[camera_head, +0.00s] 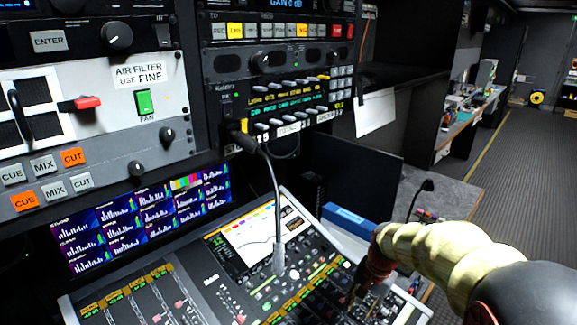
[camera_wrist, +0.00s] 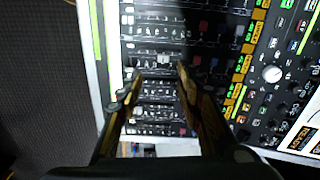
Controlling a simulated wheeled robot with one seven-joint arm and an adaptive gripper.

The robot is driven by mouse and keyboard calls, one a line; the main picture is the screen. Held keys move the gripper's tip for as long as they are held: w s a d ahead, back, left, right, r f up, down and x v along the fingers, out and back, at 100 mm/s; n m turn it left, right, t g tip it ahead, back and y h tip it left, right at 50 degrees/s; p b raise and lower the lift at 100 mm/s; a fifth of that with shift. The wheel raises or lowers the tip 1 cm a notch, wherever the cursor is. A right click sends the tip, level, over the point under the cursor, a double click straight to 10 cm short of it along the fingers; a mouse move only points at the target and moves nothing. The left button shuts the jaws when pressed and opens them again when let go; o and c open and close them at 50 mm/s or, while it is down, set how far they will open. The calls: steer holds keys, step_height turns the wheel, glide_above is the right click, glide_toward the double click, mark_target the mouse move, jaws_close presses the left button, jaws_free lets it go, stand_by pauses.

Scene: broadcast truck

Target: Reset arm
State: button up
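My arm reaches in from the lower right in the head view. My gripper (camera_head: 362,285) hangs over the right part of the mixing console (camera_head: 215,292). In the wrist view my gripper (camera_wrist: 158,75) has its two fingers apart, with nothing between them but the console's button rows behind. I cannot tell whether the fingertips touch the console.
Rack panels with buttons, a red-handled switch (camera_head: 86,103) and a green fan button (camera_head: 144,102) stand at left. A meter screen (camera_head: 147,222) sits below. The aisle floor (camera_head: 525,165) at right is open.

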steer(key=s+a+r+n+t, duration=0.2)
steer(key=s+r+n, duration=0.2)
steer(key=s+r, duration=0.5)
steer(key=s+a+r+n+t+h, duration=0.1)
steer(key=s+r+n, duration=0.3)
steer(key=s+r, duration=0.4)
steer(key=s+t, duration=0.1)
steer(key=s, duration=0.5)
steer(key=shift+s+a+r+t, duration=0.3)
steer(key=shift+s+a+r, duration=0.05)
steer(key=shift+s+r, duration=0.05)
